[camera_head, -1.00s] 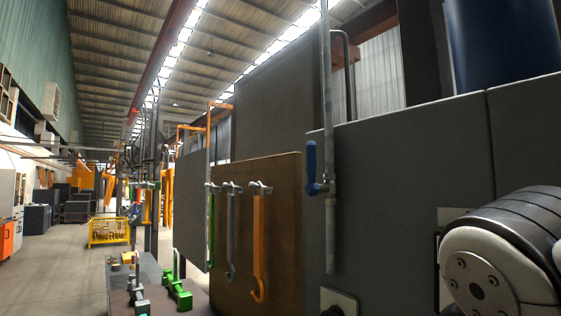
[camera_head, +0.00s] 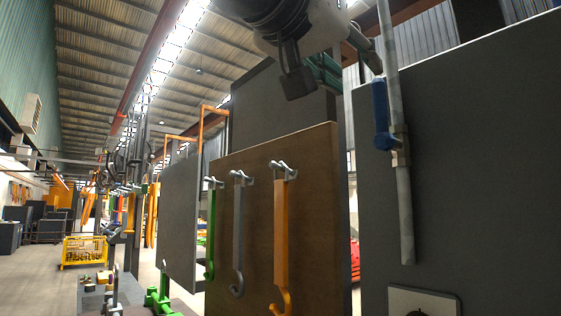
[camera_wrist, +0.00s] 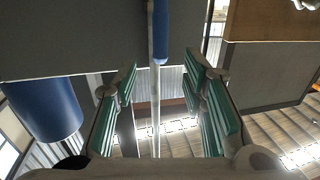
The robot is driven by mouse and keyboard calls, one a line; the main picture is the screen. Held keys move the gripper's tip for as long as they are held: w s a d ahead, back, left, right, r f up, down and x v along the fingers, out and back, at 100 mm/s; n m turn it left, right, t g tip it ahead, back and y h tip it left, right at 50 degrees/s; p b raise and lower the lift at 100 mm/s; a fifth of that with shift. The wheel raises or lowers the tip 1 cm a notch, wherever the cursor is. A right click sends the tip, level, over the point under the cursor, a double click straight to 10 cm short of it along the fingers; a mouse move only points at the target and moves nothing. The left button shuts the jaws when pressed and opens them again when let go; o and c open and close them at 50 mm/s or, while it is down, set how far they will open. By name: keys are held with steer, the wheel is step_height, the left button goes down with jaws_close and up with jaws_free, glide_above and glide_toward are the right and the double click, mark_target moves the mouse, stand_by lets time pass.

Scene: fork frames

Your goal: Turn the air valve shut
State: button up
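The air valve has a blue lever handle (camera_head: 381,115) that lies upright along a grey vertical pipe (camera_head: 405,205). The valve body (camera_head: 400,148) sits at the handle's lower end. My gripper (camera_head: 345,62) is at the top of the head view, left of the pipe and above the handle. In the upside-down wrist view, my gripper (camera_wrist: 160,78) is open, its green-padded fingers wide apart with nothing held. The blue handle (camera_wrist: 161,28) shows at top centre there, its end between the fingertips in the picture. The distance to it is unclear; I see no contact.
A grey panel (camera_head: 470,150) stands behind the pipe. A brown board (camera_head: 325,200) at its left carries green, grey and orange hooked tools (camera_head: 281,235). A socket plate (camera_head: 425,300) is below the pipe. A yellow crate (camera_head: 85,251) stands far left on open floor.

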mark_target(377, 94)
steer(key=x, duration=1.1)
steer(key=shift+w+d, duration=0.1)
jaws_close()
